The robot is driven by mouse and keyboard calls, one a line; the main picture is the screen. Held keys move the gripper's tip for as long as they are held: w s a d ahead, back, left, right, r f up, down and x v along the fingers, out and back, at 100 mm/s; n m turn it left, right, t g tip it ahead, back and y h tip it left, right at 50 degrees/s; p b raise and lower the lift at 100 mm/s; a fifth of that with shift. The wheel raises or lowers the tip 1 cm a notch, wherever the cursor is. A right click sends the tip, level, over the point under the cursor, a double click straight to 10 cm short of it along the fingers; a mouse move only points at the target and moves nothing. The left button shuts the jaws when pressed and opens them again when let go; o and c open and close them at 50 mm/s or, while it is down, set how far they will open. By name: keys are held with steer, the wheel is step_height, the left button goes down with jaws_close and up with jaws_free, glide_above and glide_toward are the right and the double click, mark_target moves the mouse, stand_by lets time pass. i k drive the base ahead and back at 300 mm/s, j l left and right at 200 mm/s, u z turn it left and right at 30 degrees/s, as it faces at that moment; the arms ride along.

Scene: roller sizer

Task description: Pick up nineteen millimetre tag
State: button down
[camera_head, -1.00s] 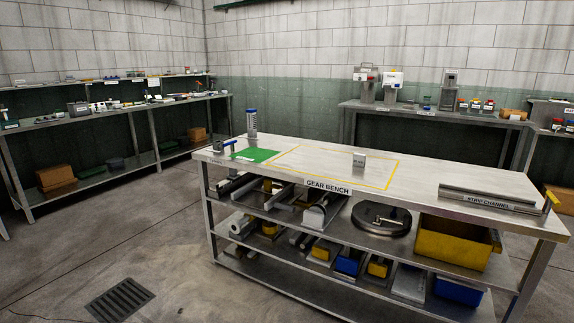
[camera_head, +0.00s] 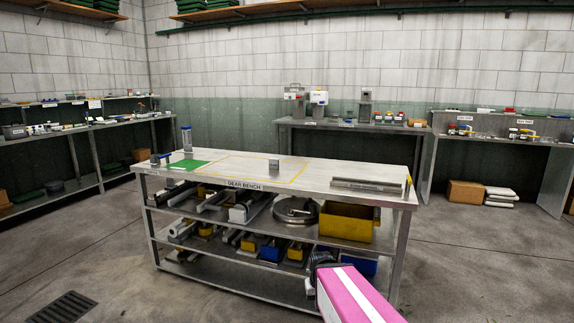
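I cannot make out a nineteen millimetre tag with certainty. A small grey block (camera_head: 274,165) with a pale, unreadable face stands upright on the gear bench (camera_head: 325,178), within a yellow outlined area. A clear cylinder with a blue cap (camera_head: 187,138) stands at the bench's far left, beside a green mat (camera_head: 187,165). A pink and white part of my arm shows at the bottom, in front of the bench, with a dark piece at its far end. No gripper fingers can be made out.
A metal strip channel (camera_head: 367,185) lies on the bench's right end. Its shelves hold a yellow bin (camera_head: 346,222), a round metal disc (camera_head: 296,211) and several bars. A back bench (camera_head: 350,126) carries machines and jars. Side benches stand left and right.

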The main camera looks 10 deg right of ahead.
mark_target(274, 163)
steer(key=u, duration=5.95)
steer(key=l+u, duration=0.2)
steer(key=u, duration=1.8)
steer(key=k+u, duration=0.15)
steer(key=u, duration=0.35)
steer(key=k+j+u, duration=0.15)
steer(key=u, duration=0.35)
steer(key=k+j+u, duration=0.15)
steer(key=u, duration=0.3)
steer(key=k+j+u, duration=0.1)
steer(key=u, duration=0.4)
